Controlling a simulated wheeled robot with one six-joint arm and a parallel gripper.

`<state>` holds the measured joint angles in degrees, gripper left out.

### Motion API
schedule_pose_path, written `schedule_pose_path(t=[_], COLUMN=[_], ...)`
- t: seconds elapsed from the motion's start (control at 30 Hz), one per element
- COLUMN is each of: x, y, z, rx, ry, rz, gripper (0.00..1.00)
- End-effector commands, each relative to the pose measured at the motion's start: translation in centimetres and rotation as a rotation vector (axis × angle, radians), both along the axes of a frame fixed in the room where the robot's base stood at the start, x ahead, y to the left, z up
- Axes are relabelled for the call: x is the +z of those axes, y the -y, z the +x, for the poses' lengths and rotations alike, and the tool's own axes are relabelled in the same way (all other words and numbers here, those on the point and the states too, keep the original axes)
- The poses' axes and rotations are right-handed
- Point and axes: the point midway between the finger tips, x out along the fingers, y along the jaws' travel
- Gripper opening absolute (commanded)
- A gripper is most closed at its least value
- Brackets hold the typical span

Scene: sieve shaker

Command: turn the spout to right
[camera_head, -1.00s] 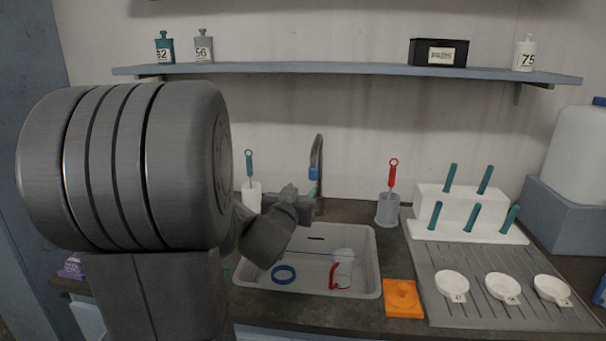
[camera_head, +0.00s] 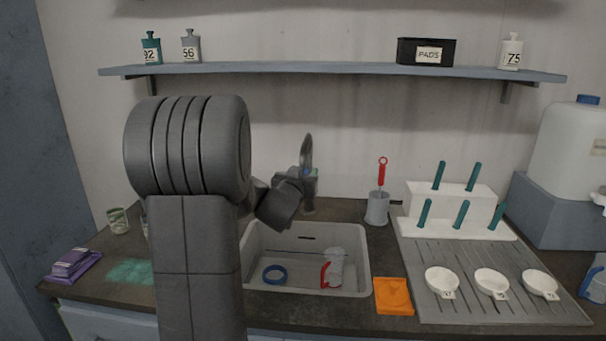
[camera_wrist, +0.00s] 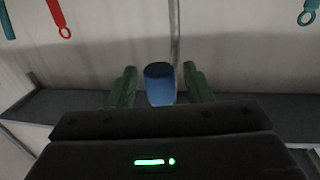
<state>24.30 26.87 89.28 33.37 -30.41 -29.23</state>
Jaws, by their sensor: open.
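The spout (camera_head: 307,150) is a grey curved tap pipe standing behind the sink, with a blue outlet end. In the wrist view the blue outlet end (camera_wrist: 160,85) lies between the two green fingers of my gripper (camera_wrist: 161,86), with a narrow gap on each side. My gripper (camera_head: 308,180) is open at the spout's outlet in the head view, where my wrist hides part of the spout and the fingers are hard to make out. I cannot tell whether either finger touches the spout.
The grey sink (camera_head: 367,262) below holds a blue ring (camera_head: 274,274) and a clear jug with a red handle (camera_head: 325,275). A red brush (camera_head: 382,172) stands in a grey holder right of the tap. An orange block (camera_head: 393,296) and a drainboard (camera_head: 410,250) lie farther right.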

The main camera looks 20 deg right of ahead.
Motion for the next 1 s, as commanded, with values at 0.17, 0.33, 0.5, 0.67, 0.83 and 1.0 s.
schedule_pose_path(t=[0.17, 0.33, 0.5, 0.67, 0.83, 1.0], x=[0.0, 0.0, 0.0, -0.1, -0.3, -0.4], y=[0.0, 0.0, 0.0, 0.7, 2.4, 4.7], z=[0.0, 0.0, -0.1, -0.5, -1.4, -2.2], rx=[0.0, 0.0, 0.0, -0.002, -0.005, -0.005], ry=[0.0, 0.001, 0.001, 0.002, 0.004, 0.003], rz=[0.0, -0.001, -0.001, -0.001, -0.002, -0.003], gripper=[0.28, 0.0, 0.0, 0.0, 0.0, 0.0])
